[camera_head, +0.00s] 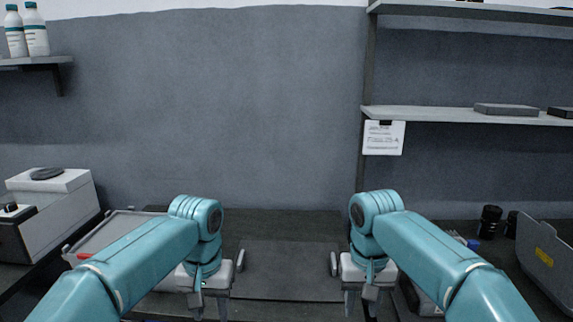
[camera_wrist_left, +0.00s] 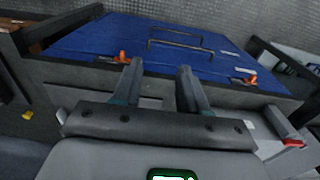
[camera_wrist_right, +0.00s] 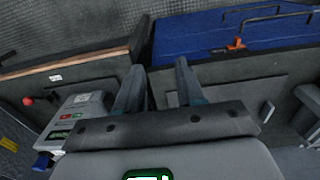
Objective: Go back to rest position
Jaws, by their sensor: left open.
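In the head view my left gripper (camera_head: 209,306) hangs over the dark bench left of centre, and my right gripper (camera_head: 360,306) hangs at a similar height right of centre. Both arms reach forward with their wrists bent down. In the left wrist view my left gripper (camera_wrist_left: 157,68) has its two fingers apart with nothing between them. In the right wrist view my right gripper (camera_wrist_right: 158,68) also has its fingers apart and empty. Neither gripper visibly touches anything.
A blue lid (camera_wrist_left: 125,40) with handles and orange latches lies ahead in the left wrist view; it also shows in the right wrist view (camera_wrist_right: 190,38). A grey tray (camera_head: 118,228) and white box (camera_head: 75,181) stand left, black containers (camera_head: 489,222) right. A shelf (camera_head: 440,112) is above.

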